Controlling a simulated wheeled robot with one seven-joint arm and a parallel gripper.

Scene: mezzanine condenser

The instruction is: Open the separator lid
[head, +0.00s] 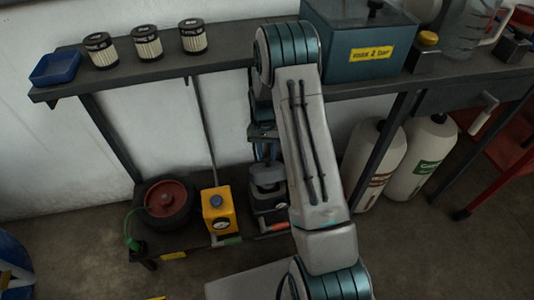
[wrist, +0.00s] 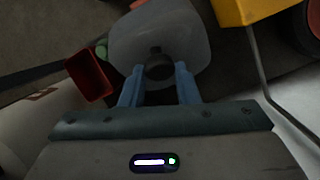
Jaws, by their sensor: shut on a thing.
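The separator (head: 268,204) is a dark unit on the low shelf, partly hidden behind my arm. Its grey rounded lid (head: 267,181) sits on top, and I see no clear gap under it. In the wrist view the pale grey lid (wrist: 185,38) fills the top middle, with a dark round knob (wrist: 159,67) on it. My gripper (wrist: 158,78) has its two blue fingers shut on this knob, one on each side. In the head view my gripper (head: 267,152) is above the lid, mostly hidden by my arm.
A yellow unit (head: 218,212) stands just left of the separator, with a red reel (head: 167,198) beyond it. The bench (head: 230,62) overhangs, carrying filters (head: 147,43) and a teal box (head: 358,45). White bottles (head: 373,165) stand to the right.

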